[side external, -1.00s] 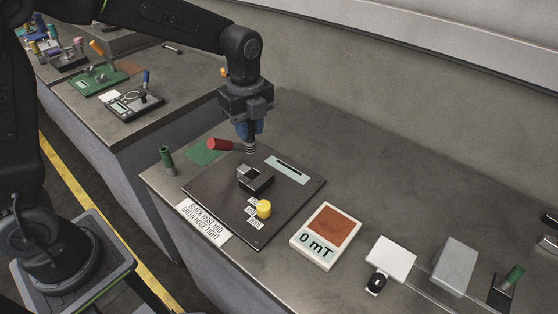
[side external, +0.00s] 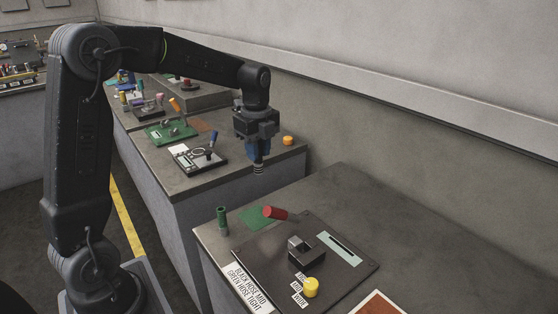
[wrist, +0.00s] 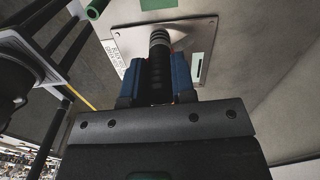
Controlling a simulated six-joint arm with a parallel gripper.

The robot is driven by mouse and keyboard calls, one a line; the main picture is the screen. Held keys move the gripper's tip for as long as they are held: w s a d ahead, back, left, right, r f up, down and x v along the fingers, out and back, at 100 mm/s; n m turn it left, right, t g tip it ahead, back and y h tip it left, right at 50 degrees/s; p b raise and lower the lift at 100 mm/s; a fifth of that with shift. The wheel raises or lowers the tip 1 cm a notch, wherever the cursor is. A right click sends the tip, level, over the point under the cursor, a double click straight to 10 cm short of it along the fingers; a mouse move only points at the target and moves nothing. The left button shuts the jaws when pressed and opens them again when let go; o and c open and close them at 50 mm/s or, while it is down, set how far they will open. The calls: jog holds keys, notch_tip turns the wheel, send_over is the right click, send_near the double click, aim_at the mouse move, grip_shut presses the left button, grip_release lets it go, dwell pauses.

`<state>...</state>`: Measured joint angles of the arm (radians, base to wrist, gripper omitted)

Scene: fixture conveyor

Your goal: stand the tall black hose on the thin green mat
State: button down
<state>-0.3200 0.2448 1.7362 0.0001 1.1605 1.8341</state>
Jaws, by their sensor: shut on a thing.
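My gripper (side external: 258,157) has blue fingers shut on the black hose (wrist: 159,50). The hose points down, and its ribbed lower end (side external: 258,170) shows below the fingers, in the air and apart from any surface. The thin green mat (side external: 256,218) lies flat on the near bench, behind the dark panel's far left corner. It also shows at the top edge of the wrist view (wrist: 158,4). I see nothing standing on it. In the side view the hose end appears above the mat.
A green hose (side external: 221,220) stands left of the mat. The dark panel (side external: 330,270) carries a black block (side external: 305,254) and a yellow knob (side external: 311,287). Another bench with devices lies behind.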

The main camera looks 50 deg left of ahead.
jog(key=a, duration=0.2)
send_over(257, 218)
notch_tip(257, 218, down, 8)
jog(key=r, duration=0.1)
jog(key=shift+a+f, duration=0.1)
jog(key=shift+f, duration=0.55)
jog(key=shift+f, duration=3.35)
jog(key=shift+f, duration=0.65)
jog(key=c, duration=0.9)
grip_release()
jog(key=shift+o, duration=0.2)
jog(key=shift+r, duration=0.1)
notch_tip(257, 218, up, 14)
